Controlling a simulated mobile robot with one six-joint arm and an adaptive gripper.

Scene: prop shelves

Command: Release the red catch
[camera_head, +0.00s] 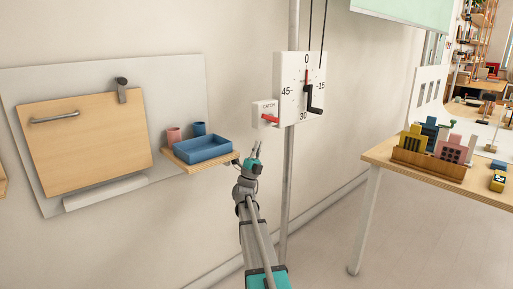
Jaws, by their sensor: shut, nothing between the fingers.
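The red catch (269,119) is a small lever on a white block (262,108) labelled CATCH, at the left side of a white dial box (290,85). The dial box carries numbers, a red pointer (306,76) near 0 and a black crank (311,98). My gripper (258,147) is shut and empty, pointing up just below and slightly left of the catch. It looks apart from the catch, though the distance in depth is hard to tell.
A small wooden shelf (190,167) with a blue tray (203,149), a pink cup (174,136) and a blue cup (199,128) is left of my gripper. A wooden panel (85,145) hangs further left. A grey pole (289,190) stands right of my arm. A table (375,158) is at right.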

